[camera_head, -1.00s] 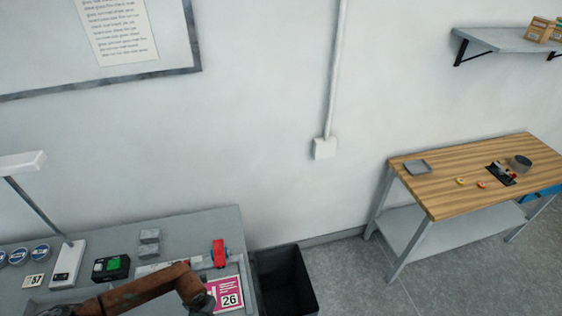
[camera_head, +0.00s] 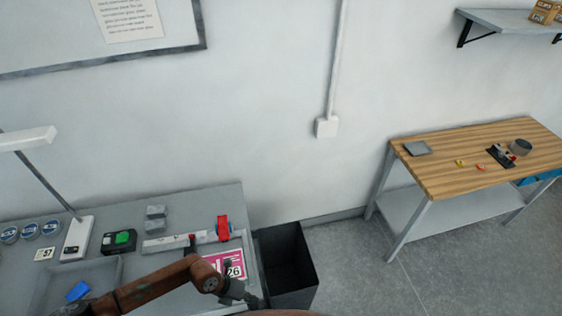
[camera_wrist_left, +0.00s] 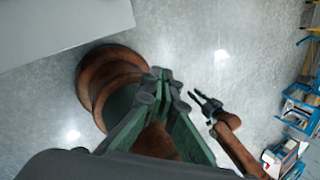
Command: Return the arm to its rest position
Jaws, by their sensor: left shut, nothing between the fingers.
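My left arm (camera_head: 150,288) comes in from the left, low over the front of the grey bench (camera_head: 195,200). My left gripper (camera_head: 250,299) is by the bench's right front corner, near the black bin, holding nothing. In the left wrist view its fingers (camera_wrist_left: 160,82) are together, with grey floor and a brown rounded part of my body beyond them.
A black bin (camera_head: 290,270) stands right of the bench. A wooden-top table (camera_head: 445,180) stands right. Floor between is clear.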

